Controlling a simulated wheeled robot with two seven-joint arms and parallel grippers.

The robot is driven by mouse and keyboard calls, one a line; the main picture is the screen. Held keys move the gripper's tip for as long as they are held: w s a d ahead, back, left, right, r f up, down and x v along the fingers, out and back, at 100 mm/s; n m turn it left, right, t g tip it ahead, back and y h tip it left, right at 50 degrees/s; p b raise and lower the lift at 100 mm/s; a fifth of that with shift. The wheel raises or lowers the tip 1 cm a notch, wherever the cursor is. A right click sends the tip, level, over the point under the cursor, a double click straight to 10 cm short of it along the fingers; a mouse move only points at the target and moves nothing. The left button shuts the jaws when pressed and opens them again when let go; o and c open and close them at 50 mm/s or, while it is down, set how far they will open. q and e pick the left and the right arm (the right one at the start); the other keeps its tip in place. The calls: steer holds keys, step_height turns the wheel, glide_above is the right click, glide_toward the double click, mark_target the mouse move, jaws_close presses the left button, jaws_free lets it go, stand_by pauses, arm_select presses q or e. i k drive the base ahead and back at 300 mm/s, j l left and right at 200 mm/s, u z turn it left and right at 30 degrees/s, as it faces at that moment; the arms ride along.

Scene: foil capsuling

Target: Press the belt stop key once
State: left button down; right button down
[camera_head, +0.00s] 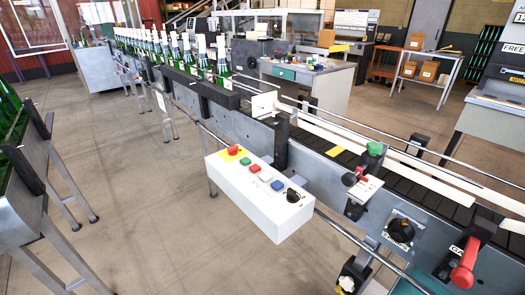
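A white control box (250,205) is mounted on the near side of the conveyor, in the middle of the view. On its top are a red mushroom button (233,150) on a yellow plate, a green key (245,161), a small red key (255,169), a pale key (266,177), a blue key (277,186) and a black rotary knob (293,195). The key labels are too small to read. Nothing touches or covers the keys. Neither of my grippers shows.
The conveyor belt (345,157) runs from back left to front right, with green bottles (186,50) in a row at its far end. Rails run along it. A red handle (465,262) and black knob (401,230) are at front right. Open floor (150,215) lies left of the box.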

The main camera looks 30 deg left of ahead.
mark_target(255, 168)
steer(key=i+j, duration=0.15)
steer(key=j, duration=0.2)
steer(key=i+j, duration=0.15)
steer(key=j, duration=0.25)
steer(key=i+j, duration=0.15)
steer(key=j, duration=0.2)
steer(key=z, duration=0.05)
